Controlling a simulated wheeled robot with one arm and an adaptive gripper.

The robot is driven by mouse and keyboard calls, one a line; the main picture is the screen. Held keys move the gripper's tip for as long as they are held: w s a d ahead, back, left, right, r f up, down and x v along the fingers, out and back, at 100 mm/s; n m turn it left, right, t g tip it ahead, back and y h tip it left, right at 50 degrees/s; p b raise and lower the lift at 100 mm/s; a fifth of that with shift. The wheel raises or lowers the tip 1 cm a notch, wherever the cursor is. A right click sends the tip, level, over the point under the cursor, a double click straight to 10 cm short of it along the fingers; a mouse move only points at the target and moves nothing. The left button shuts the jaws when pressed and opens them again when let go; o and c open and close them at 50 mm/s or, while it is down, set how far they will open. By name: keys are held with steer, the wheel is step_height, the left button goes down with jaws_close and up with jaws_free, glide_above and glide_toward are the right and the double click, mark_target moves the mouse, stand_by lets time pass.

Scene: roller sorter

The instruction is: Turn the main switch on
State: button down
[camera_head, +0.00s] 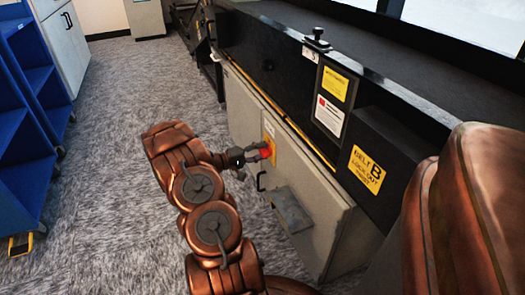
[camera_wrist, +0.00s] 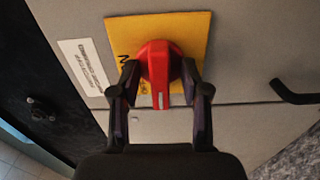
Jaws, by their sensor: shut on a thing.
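The main switch is a red rotary knob (camera_wrist: 158,66) on a yellow plate (camera_wrist: 194,24), fixed to a grey cabinet front. In the wrist view my gripper (camera_wrist: 160,88) has one finger on each side of the red knob and is shut on it. The white mark on the knob's handle points down toward my gripper in that view. Part of the plate's lettering is hidden behind the knob and fingers.
A dark handle (camera_wrist: 292,94) sticks out right of the switch in the wrist view. A grey box (camera_head: 290,209) projects from the cabinet below. Black sorter housing (camera_head: 300,75) runs above. Blue shelves (camera_head: 35,90) stand at the left, with open carpet between.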

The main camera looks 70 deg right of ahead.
steer(key=shift+s+d+m+b, duration=0.1)
steer(key=shift+s+m+b, duration=0.1)
steer(key=shift+m+b, duration=0.75)
steer(key=shift+s+d+m+b, duration=0.1)
steer(key=shift+s+m+b, duration=0.2)
steer(key=shift+b, duration=1.1)
steer(key=shift+w+r+m, duration=0.1)
steer(key=shift+m, duration=0.55)
steer(key=m, duration=1.5)
steer(key=shift+w, duration=0.1)
steer(key=c, duration=1)
jaws_free()
steer(key=shift+c, duration=0.2)
steer(key=shift+s+m, duration=0.2)
steer(key=shift+m, duration=0.1)
steer(key=shift+w, duration=0.15)
